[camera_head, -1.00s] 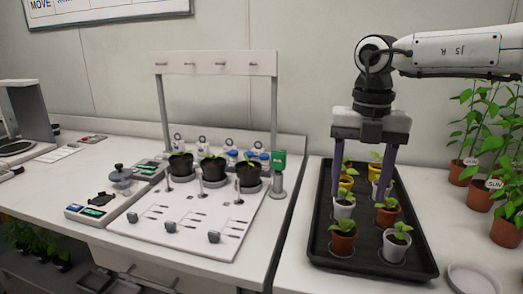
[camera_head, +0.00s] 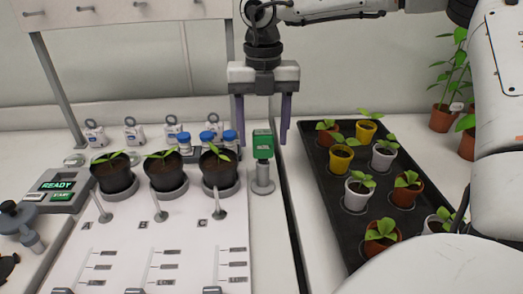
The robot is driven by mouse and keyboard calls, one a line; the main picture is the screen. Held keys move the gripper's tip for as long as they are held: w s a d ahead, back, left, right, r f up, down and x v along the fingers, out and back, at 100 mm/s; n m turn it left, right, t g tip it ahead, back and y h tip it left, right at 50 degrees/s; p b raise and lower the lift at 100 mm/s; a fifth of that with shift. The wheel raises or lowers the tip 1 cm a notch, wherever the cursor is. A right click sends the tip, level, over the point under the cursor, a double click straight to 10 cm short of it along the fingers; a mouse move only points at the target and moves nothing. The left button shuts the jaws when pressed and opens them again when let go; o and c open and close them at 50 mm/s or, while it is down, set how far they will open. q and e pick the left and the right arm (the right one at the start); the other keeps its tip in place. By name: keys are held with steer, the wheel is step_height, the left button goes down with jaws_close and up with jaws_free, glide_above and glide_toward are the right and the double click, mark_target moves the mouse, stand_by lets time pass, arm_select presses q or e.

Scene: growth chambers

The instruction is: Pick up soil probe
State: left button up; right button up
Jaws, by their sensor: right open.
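The soil probe, which I take to be the green-headed device (camera_head: 262,144), stands upright in a grey metal holder (camera_head: 263,180) at the right edge of the white board. My right gripper (camera_head: 262,138) points down with its two dark purple fingers apart and empty. In the picture its fingers hang on either side of the green head. I cannot tell whether they are level with it in depth, and no contact shows. My left gripper is not in view.
Three black pots with seedlings (camera_head: 165,174) stand left of the probe, with blue-capped vials (camera_head: 208,139) behind. A black tray (camera_head: 335,218) of potted seedlings lies to the right, past a dark gap between counters. A rack post (camera_head: 58,90) rises at left.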

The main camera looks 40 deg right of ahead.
mark_target(263, 150)
step_height(263, 150, down, 5)
steer(key=shift+w+d+f+p, duration=0.1)
steer(key=shift+d+p, duration=0.05)
steer(key=shift+p, duration=0.25)
steer(key=c, duration=1.2)
